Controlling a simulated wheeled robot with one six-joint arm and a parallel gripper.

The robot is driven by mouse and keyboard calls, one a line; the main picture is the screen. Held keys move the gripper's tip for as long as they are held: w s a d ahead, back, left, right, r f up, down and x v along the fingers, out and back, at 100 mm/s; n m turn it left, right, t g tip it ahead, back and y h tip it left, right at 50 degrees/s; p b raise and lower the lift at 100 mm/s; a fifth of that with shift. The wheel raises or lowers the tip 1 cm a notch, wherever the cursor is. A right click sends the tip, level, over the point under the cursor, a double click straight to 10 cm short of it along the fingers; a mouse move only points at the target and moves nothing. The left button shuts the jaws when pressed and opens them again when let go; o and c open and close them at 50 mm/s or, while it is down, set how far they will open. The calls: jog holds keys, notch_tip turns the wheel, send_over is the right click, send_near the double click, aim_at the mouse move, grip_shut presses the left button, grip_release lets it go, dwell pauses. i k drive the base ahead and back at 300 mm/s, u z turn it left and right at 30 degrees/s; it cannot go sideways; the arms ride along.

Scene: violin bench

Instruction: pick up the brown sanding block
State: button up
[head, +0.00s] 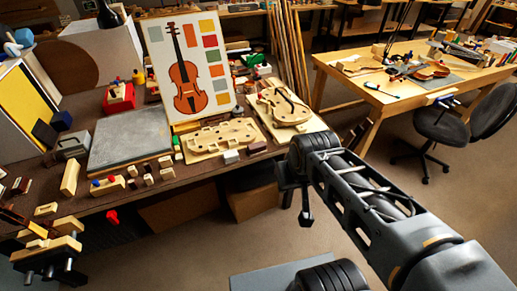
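A dark reddish-brown block (257,147), which looks like the brown sanding block, lies near the front edge of the left bench (205,182). It sits just right of a pale grey block (231,157) and in front of the violin plates. My gripper (305,217) hangs at the end of my arm, right of and lower in the picture than the brown block, off the bench edge and apart from it. The fingers are small and dark, so their opening is unclear. I see nothing held.
Violin plates (222,137) and a violin body (284,106) lie behind the block. A grey slab (130,136) and several small wooden blocks (148,179) are to the left. A violin poster (190,70) stands behind.

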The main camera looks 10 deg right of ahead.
aim_at(256, 148)
jog(key=u, duration=0.45)
jog(key=i, duration=0.85)
jog(key=u, duration=0.15)
